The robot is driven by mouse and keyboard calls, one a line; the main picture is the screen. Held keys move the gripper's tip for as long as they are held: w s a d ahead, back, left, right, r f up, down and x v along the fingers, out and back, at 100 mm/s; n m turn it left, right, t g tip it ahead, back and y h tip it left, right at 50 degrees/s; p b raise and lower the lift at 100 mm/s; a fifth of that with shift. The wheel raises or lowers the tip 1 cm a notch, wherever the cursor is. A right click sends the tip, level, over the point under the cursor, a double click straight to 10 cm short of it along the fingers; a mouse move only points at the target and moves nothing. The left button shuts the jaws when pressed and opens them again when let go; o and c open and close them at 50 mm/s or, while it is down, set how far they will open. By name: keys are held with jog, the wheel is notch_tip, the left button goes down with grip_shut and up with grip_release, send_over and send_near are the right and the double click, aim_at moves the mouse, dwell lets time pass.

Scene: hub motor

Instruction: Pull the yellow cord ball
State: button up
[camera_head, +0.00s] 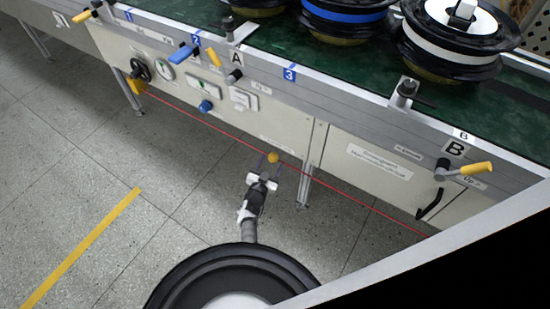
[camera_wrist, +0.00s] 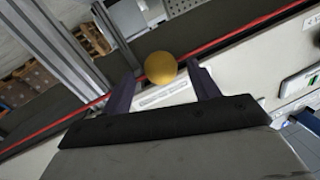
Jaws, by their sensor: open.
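The yellow cord ball (camera_head: 273,157) hangs on the red cord (camera_head: 225,132) that runs along the front of the conveyor bench. In the wrist view the ball (camera_wrist: 160,67) shows between my two fingertips, near the left-hand finger. My gripper (camera_head: 268,167) is open, its dark fingers pointing at the bench on either side of the ball in the head view. It also shows in the wrist view (camera_wrist: 160,80). I cannot tell whether a finger touches the ball. The red cord (camera_wrist: 62,118) crosses behind the fingers in the wrist view.
The bench front panel (camera_head: 375,165) carries a yellow-handled lever (camera_head: 470,169), a blue knob (camera_head: 206,106) and gauges. A metal bench leg (camera_head: 304,185) stands right of my gripper. Wheel hubs (camera_head: 345,18) sit on the green belt. The floor at left is clear.

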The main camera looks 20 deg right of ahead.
jog(key=b+x, duration=0.2)
jog(key=x, duration=0.2)
jog(key=shift+f, duration=0.15)
jog(key=shift+w+d+b, duration=0.45)
jog(key=shift+w, duration=0.15)
grip_shut()
jog(key=s+a+p, duration=0.2)
jog(key=a, duration=0.1)
jog(key=shift+r+p, duration=0.35)
jog(key=shift+p, duration=0.05)
jog(key=shift+s+a+f, duration=0.2)
jog(key=shift+s+a, duration=0.15)
jog(key=shift+s, duration=0.05)
